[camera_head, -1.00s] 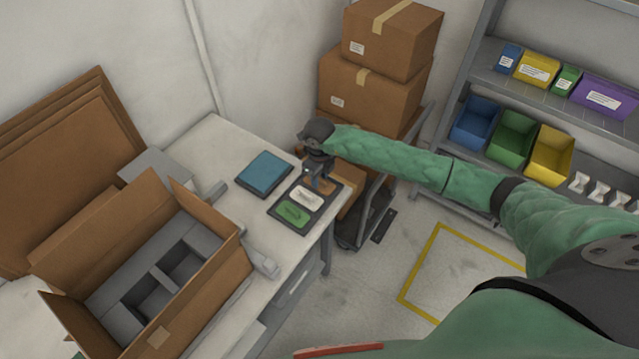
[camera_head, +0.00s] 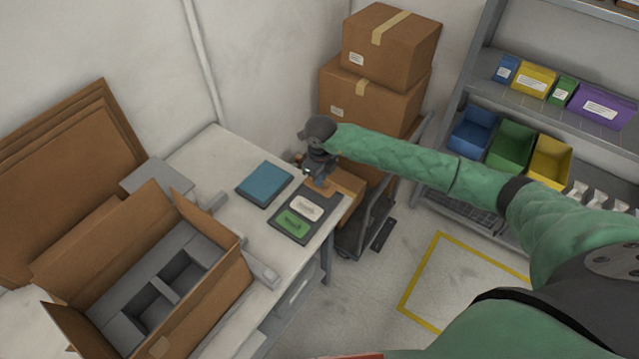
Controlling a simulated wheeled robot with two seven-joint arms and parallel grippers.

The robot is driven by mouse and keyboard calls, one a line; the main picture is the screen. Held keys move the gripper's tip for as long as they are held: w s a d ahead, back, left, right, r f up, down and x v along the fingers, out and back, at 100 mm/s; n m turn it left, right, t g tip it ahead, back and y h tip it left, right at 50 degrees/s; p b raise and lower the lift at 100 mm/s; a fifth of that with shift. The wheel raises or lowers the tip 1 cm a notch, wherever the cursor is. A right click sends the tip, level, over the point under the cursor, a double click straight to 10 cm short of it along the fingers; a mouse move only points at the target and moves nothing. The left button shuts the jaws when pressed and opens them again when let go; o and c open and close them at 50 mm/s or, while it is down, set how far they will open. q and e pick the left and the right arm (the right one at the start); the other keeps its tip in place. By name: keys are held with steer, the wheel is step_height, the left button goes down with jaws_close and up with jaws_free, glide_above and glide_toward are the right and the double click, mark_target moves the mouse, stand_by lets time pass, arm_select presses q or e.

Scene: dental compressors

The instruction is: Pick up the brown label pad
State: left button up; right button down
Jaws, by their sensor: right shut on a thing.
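The brown label pad (camera_head: 325,190) is at the far end of the dark label tray (camera_head: 277,230), partly hidden by my right gripper. My right gripper (camera_head: 320,182) points down and is shut on the brown pad. I cannot tell whether the pad is clear of the tray. A white pad (camera_head: 306,208) and a green pad (camera_head: 292,224) lie in the tray nearer to me. My left gripper is not in view.
A blue book-like item (camera_head: 264,184) lies left of the tray on the white table (camera_head: 214,150). An open carton (camera_head: 235,270) with grey inserts stands at the left. Stacked boxes (camera_head: 375,90) stand behind my right arm, and shelves with bins (camera_head: 512,145) are at the right.

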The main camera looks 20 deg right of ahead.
mark_target(333, 190)
steer(key=s+d+r, duration=0.2)
steer(key=s+d, duration=0.1)
steer(key=shift+p, duration=0.3)
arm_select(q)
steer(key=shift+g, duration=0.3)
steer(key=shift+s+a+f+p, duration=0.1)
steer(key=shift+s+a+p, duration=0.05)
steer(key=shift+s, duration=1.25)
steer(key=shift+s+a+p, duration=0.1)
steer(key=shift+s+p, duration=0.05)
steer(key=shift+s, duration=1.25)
arm_select(e)
steer(key=s+d+r, duration=0.4)
steer(key=s+d, duration=0.1)
steer(key=shift+r, duration=0.15)
steer(key=c, duration=2.1)
jaws_free()
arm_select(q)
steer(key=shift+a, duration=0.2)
arm_select(e)
jaws_close()
